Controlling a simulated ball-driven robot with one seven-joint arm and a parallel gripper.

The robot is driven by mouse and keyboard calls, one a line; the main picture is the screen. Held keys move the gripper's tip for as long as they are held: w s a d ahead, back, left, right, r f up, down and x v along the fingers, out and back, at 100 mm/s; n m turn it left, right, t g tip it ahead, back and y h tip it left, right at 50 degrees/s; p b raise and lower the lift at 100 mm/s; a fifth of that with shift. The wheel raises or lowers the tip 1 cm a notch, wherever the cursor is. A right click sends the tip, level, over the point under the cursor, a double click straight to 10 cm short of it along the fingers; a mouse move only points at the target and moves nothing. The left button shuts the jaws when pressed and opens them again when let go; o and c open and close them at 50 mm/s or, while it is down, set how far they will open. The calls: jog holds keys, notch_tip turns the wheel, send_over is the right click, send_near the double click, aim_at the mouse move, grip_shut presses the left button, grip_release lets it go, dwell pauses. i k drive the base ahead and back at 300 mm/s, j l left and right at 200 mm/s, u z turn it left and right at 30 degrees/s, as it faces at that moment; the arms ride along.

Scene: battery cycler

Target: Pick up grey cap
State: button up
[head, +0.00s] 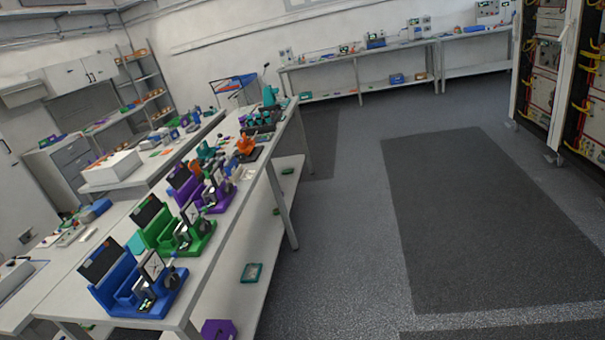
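I cannot make out a grey cap for certain in the head view. Small dark and grey round parts sit on the blue station (139,289), the green station (176,231) and the purple station (201,187) on the near workbench (225,232), but they are too small to identify. My gripper does not show in this view, so its state and its distance to anything are hidden.
Open dark floor (340,245) lies right of the workbench. Cabinets with red and yellow cables (549,78) stand at the right edge. Another bench (357,57) runs along the back wall. A teal tray (251,272) lies on the lower shelf.

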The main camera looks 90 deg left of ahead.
aim_at(209, 161)
jog(key=u, duration=3)
